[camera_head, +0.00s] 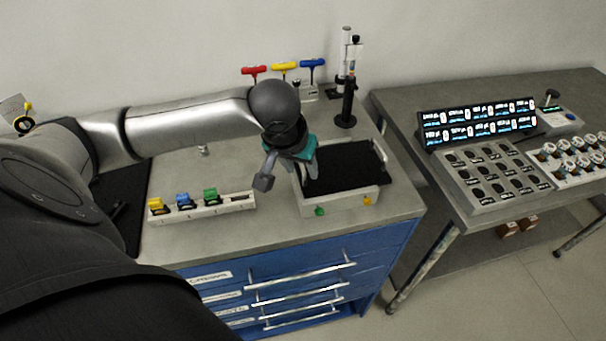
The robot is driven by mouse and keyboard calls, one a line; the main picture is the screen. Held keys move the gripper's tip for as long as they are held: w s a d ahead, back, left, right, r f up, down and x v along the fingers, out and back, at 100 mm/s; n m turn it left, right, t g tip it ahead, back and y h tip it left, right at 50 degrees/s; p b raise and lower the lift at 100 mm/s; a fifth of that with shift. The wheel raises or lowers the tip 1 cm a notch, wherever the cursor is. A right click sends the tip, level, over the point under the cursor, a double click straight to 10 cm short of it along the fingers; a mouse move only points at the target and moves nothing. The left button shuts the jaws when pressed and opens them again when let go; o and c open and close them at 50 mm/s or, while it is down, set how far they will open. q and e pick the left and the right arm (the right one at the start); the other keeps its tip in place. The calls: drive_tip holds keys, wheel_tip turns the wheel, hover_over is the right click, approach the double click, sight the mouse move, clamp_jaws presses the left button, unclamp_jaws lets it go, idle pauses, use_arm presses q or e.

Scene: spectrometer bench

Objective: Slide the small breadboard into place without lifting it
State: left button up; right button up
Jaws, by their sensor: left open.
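A flat black board (352,172), which looks like the small breadboard, lies inside a shallow light-grey frame (340,200) on the right part of the blue-drawered bench. My left gripper (288,174) is open over the frame's left side, one finger out to the left and the other by the board's left edge. I cannot tell whether that finger touches the board. The gripper and wrist hide the back left corner of the frame. My right gripper is out of view.
A rail (203,207) with yellow, blue and green pieces lies left of the frame. Red, yellow and blue T-handled tools (284,67) and a black post (347,104) stand behind. A second bench (490,115) holds displays and knob panels. Bare benchtop (270,226) lies in front.

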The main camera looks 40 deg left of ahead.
sight(304, 175)
use_arm(q)
drive_tip(key=shift+x, duration=1.55)
clamp_jaws()
drive_tip(key=shift+d, duration=0.1)
drive_tip(key=shift+w+r, duration=0.15)
drive_tip(key=shift+r, duration=0.1)
drive_tip(key=shift+s+a+f+p, duration=0.2)
drive_tip(key=shift+s+a+p, duration=0.2)
drive_tip(key=shift+s+a, duration=0.7)
